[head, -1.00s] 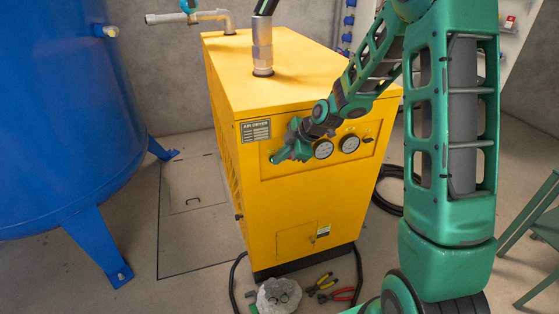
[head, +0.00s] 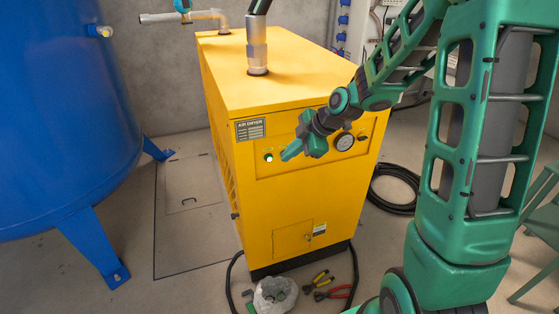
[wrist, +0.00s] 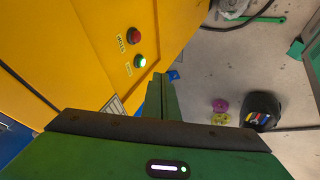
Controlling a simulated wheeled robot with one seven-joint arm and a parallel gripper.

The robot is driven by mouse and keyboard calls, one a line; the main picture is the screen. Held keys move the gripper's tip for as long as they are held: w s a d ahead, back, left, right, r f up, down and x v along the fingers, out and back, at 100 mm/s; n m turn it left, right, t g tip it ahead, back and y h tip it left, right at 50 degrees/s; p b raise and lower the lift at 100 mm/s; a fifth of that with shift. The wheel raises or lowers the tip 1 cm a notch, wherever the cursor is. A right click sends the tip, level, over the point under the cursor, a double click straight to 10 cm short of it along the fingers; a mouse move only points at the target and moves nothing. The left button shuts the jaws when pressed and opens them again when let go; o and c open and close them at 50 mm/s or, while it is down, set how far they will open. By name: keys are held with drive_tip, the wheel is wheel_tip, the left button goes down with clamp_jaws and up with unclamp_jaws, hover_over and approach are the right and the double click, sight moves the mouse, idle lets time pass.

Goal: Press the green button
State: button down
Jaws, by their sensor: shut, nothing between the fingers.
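The green button (head: 268,157) is on the front panel of the yellow air dryer (head: 285,195), below the "AIR DRYER" plate, and looks lit. In the wrist view the green button (wrist: 140,61) glows beside a red button (wrist: 134,36). My gripper (head: 287,155) is shut and empty, its tip just right of the green button in the head view. In the wrist view the closed fingers (wrist: 159,85) end slightly below and right of the button. I cannot tell whether they touch the panel. The red button is hidden in the head view, behind my gripper.
A round gauge (head: 344,141) sits right of my gripper. A blue tank (head: 60,110) stands at left. Pliers (head: 332,294) and a clear bag (head: 275,295) lie on the floor before the dryer. A black hose coil (head: 393,190) and green stool (head: 540,225) are at right.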

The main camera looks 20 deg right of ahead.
drive_tip(key=v, duration=0.3)
drive_tip(key=shift+s+d+r, duration=0.1)
drive_tip(key=shift+s+r, duration=0.1)
idle(0.5)
drive_tip(key=s+d+r+m+g+h, duration=0.1)
drive_tip(key=s+d+m+g, duration=0.1)
drive_tip(key=s+d+m, duration=0.2)
drive_tip(key=s+d+r+m+g+h, duration=0.1)
drive_tip(key=s+d+m, duration=0.3)
drive_tip(key=s+m, duration=0.7)
drive_tip(key=s+d+r+m+g+h, duration=0.2)
drive_tip(key=s+d+m, duration=0.3)
drive_tip(key=s, duration=1.4)
drive_tip(key=m, duration=0.3)
drive_tip(key=shift+g+h, duration=0.3)
drive_tip(key=shift+g, duration=0.1)
